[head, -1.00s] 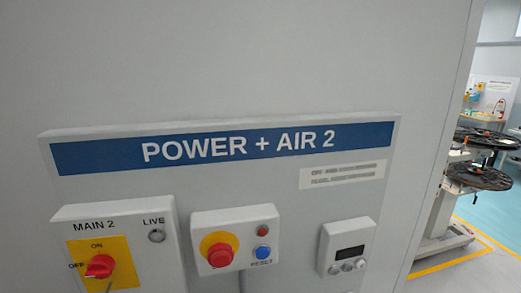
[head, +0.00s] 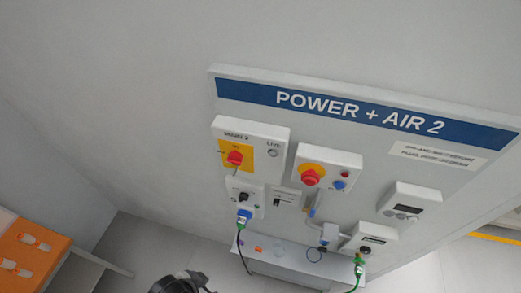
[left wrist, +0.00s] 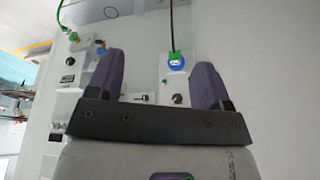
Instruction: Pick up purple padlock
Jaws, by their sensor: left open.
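A small purple item (head: 258,250), probably the purple padlock, lies on the pale shelf (head: 290,268) under the panel in the head view. It is too small there to make out its shackle. I cannot pick out the padlock in the left wrist view. My left gripper (left wrist: 163,78) is open and empty, its two purple-grey fingers wide apart, with the panel's switch boxes beyond them. In the head view a dark part of my arm shows at the bottom edge, left of the shelf. My right gripper is not in view.
The POWER + AIR 2 panel (head: 360,108) carries a red main switch (head: 235,158), a red stop button (head: 310,177) and a blue plug (head: 244,214) with a hanging cable. A green hose (head: 357,270) hangs at right. An orange-topped table (head: 28,255) stands at lower left.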

